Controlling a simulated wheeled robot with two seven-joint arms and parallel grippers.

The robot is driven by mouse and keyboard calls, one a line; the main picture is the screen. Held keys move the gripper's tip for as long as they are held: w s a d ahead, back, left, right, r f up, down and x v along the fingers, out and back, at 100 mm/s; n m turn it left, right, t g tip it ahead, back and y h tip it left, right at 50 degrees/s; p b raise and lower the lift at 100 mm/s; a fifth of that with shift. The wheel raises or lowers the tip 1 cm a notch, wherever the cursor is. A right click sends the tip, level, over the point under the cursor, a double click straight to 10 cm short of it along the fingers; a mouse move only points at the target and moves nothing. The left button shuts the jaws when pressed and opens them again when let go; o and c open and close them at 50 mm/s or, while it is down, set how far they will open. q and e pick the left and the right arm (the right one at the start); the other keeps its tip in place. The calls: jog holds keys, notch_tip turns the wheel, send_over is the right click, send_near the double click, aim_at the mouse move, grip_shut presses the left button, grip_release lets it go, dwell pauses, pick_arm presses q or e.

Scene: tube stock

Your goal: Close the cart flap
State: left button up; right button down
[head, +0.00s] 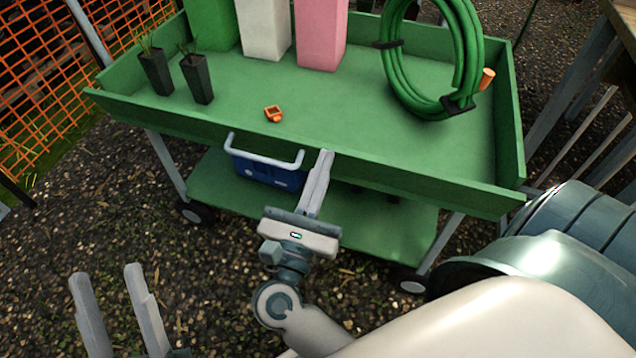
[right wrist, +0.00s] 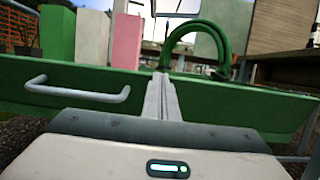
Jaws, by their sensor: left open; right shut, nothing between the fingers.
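The cart flap (head: 400,176) is the long green front panel of the green cart. It stands upright or nearly so along the front edge of the deck; I cannot tell whether it is fully home. Its pale bar handle (head: 265,155) is on the outer face, also seen in the right wrist view (right wrist: 78,90). My right gripper (head: 324,158) is shut and empty, its fingertips at the flap's outer face, right of the handle; contact is unclear. In the right wrist view the fingers (right wrist: 161,85) reach the flap's top edge. My left gripper (head: 107,280) is open and empty, low at left.
On the deck (head: 330,105) are two dark plant pots (head: 197,78), tall blocks (head: 322,35), a small orange piece (head: 273,114) and a green hose coil (head: 400,85). A blue crate (head: 265,172) sits on the lower shelf. Orange netting (head: 60,70) stands left; gravel is clear in front.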

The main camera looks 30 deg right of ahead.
pick_arm(q)
jog(key=f+g, duration=0.1)
jog(key=d+f+g+p, duration=0.1)
jog(key=f, duration=0.1)
jog(key=d+f+g, duration=0.1)
jog(key=f+g, duration=0.1)
jog(key=shift+w+d+f+p, duration=0.15)
jog(key=shift+w+p, duration=0.05)
jog(key=shift+p, duration=0.1)
pick_arm(e)
jog(key=x, duration=0.3)
jog(key=shift+r, duration=0.5)
pick_arm(q)
jog(key=shift+s, duration=0.1)
